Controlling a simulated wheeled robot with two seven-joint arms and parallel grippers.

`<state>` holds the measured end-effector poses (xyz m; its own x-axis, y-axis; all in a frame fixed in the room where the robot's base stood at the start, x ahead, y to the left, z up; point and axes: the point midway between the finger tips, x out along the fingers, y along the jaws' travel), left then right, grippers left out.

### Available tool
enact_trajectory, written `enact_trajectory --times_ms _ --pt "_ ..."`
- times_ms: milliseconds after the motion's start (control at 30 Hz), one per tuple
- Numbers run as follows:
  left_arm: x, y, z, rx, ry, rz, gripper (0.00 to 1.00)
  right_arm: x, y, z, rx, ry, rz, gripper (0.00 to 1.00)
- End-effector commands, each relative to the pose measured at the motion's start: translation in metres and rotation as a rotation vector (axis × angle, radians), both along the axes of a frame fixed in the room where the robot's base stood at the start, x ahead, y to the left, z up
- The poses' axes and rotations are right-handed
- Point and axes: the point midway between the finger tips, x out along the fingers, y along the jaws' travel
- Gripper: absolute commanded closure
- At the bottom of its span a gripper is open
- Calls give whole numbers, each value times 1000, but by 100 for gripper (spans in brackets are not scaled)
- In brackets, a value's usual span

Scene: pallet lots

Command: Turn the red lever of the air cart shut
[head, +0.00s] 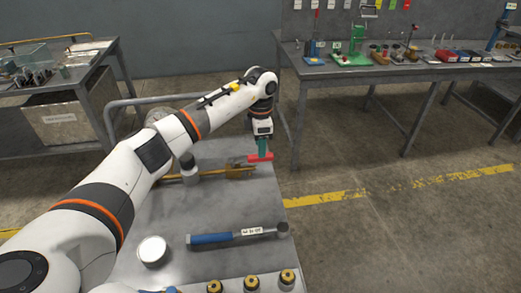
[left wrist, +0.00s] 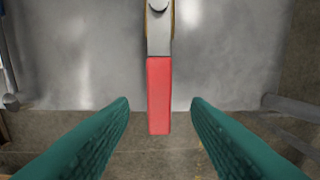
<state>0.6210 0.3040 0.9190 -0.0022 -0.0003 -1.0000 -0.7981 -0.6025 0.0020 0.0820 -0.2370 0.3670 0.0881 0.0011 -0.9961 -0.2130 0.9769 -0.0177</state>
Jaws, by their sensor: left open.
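The red lever (head: 263,157) sits at the far right of the grey air cart (head: 215,208), by a brass valve (head: 238,171) on a brass pipe. In the left wrist view the red lever (left wrist: 158,92) runs straight down from a silver arm with a round pivot (left wrist: 158,5), and its tip reaches past the cart edge. My left gripper (head: 262,155) is over the lever, its teal fingers pointing down. In the left wrist view the fingers of my left gripper (left wrist: 160,108) are apart on either side of the lever, with a gap on both sides. My right gripper is out of view.
A blue-handled hammer-like tool (head: 225,237), a white round lid (head: 152,250) and several brass fittings (head: 251,283) lie nearer on the cart. A grey rail (head: 150,100) curves at its far left. Workbenches (head: 400,72) stand beyond, with open floor between.

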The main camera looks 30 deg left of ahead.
Motion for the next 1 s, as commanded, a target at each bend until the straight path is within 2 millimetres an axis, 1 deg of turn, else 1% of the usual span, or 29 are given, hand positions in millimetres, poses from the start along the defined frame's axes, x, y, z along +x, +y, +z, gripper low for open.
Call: enact_trajectory --times_ms 33,100,233,367,567,600,667,800,867,1000 --pt "-1 0 -8 0 2 1 56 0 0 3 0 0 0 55" --pt "-1 0 -18 -2 2 1 56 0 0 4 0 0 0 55" --pt "0 0 -29 -1 -1 0 56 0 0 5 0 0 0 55" --pt "0 0 -34 -1 -1 0 56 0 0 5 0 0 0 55" --pt "0 0 -34 0 -1 0 56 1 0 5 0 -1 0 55" --pt "0 0 -34 0 -1 0 58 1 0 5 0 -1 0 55" --pt "0 0 -34 0 -1 0 68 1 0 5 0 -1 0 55" --pt "0 0 -34 0 -1 0 91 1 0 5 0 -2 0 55" --pt "0 0 -34 0 -1 0 100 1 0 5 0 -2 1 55" --pt "0 0 -34 0 -1 0 100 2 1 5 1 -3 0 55"
